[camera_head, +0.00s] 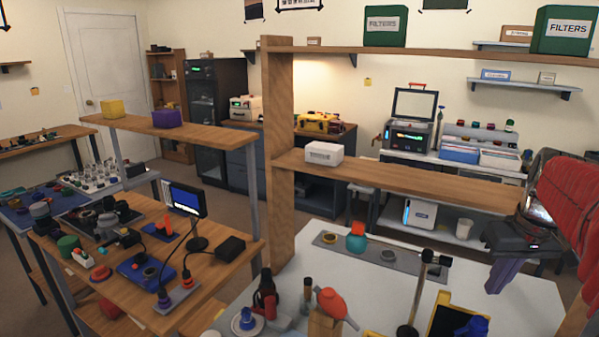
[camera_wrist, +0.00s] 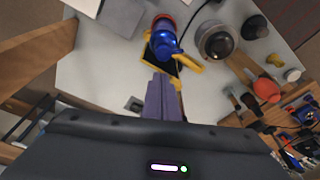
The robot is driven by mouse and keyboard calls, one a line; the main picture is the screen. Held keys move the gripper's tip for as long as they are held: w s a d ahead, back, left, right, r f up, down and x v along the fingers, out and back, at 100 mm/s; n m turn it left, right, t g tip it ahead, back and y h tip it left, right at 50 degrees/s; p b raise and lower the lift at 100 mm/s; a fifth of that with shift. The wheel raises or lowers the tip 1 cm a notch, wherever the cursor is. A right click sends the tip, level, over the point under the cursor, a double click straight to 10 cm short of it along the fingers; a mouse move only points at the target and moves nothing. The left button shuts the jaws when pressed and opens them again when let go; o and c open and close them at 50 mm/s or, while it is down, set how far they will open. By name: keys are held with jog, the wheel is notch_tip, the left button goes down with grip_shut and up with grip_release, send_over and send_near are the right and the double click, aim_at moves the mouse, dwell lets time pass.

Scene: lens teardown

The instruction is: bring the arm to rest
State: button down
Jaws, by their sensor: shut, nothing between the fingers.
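My gripper (camera_head: 493,284) hangs at the right of the head view, its purple fingers pointing down above the white table. The red-sleeved arm (camera_head: 569,200) reaches it from the right edge. In the wrist view the fingers (camera_wrist: 162,82) are closed together with nothing between them. They show in front of a blue object (camera_wrist: 163,40) on a black and yellow holder, which I also see low in the head view (camera_head: 474,326). The fingers look apart from it in the head view.
A wooden shelf (camera_head: 400,182) with a white box (camera_head: 323,153) runs behind the white table, held by a wooden post (camera_head: 279,150). A dark stand (camera_head: 411,300) and an orange blower (camera_head: 331,302) stand on the table. A cluttered wooden bench (camera_head: 215,275) is at left.

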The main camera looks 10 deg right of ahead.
jog(key=s+a+f+t, duration=0.1)
jog(key=s+a, duration=0.2)
jog(key=a, duration=0.6)
jog(key=s+a+f+n+t, duration=0.1)
jog(key=s+a, duration=0.3)
jog(key=a, duration=0.5)
jog(key=s+a+f+n+t, duration=0.1)
jog(key=s+a+f, duration=0.2)
jog(key=a, duration=0.7)
jog(key=shift+s, duration=0.15)
jog(key=c, duration=2.5)
grip_release()
jog(key=shift+f, duration=0.1)
